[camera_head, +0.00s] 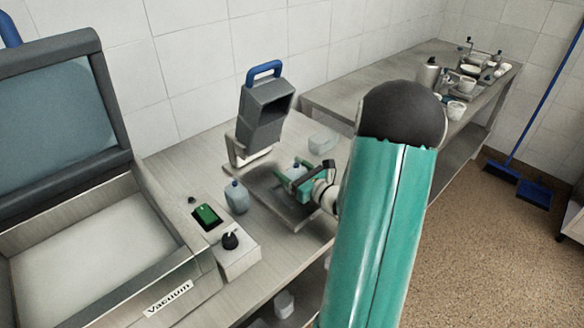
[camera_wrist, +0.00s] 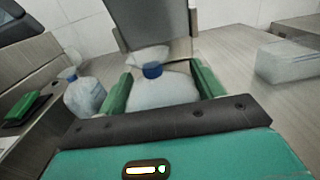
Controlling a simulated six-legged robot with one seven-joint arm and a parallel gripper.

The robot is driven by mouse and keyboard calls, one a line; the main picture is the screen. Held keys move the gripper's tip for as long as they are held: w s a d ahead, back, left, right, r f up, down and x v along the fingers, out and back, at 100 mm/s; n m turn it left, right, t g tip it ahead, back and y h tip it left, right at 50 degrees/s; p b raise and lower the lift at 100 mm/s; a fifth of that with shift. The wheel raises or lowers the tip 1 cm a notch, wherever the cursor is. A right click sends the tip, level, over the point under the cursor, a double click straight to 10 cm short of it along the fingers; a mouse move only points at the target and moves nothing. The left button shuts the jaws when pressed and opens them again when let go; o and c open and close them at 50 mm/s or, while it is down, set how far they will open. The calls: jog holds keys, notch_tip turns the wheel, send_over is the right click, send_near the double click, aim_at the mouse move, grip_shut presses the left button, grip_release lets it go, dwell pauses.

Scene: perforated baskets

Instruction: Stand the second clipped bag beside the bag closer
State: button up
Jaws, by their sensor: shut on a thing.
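My gripper (camera_head: 297,180) is shut on a pale, translucent bag with a blue clip (camera_wrist: 166,92). The green fingers press on both sides of the bag, with the clip on top. Only a little of the bag shows in the head view (camera_head: 298,170). It is above or on a dark flat plate (camera_head: 264,192); I cannot tell if it touches. The bag closer (camera_head: 265,112), grey with a blue handle, stands just behind the held bag. Another clipped bag (camera_head: 237,197) stands upright to the left, also visible in the wrist view (camera_wrist: 86,98).
A vacuum sealer (camera_head: 90,250) with a raised lid and control box (camera_head: 228,252) fills the left. A clear container (camera_head: 322,141) stands right of the closer; bare counter lies around it. A second bench (camera_head: 400,75) holds several vessels at the back right.

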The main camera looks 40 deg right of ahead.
jog(key=shift+s+a+r, duration=0.15)
jog(key=shift+a+r, duration=0.05)
jog(key=shift+r, duration=0.05)
jog(key=shift+d+f, duration=0.2)
jog(key=shift+a, duration=0.15)
jog(key=o, duration=1.1)
jog(key=shift+f, duration=0.15)
jog(key=shift+o, duration=0.2)
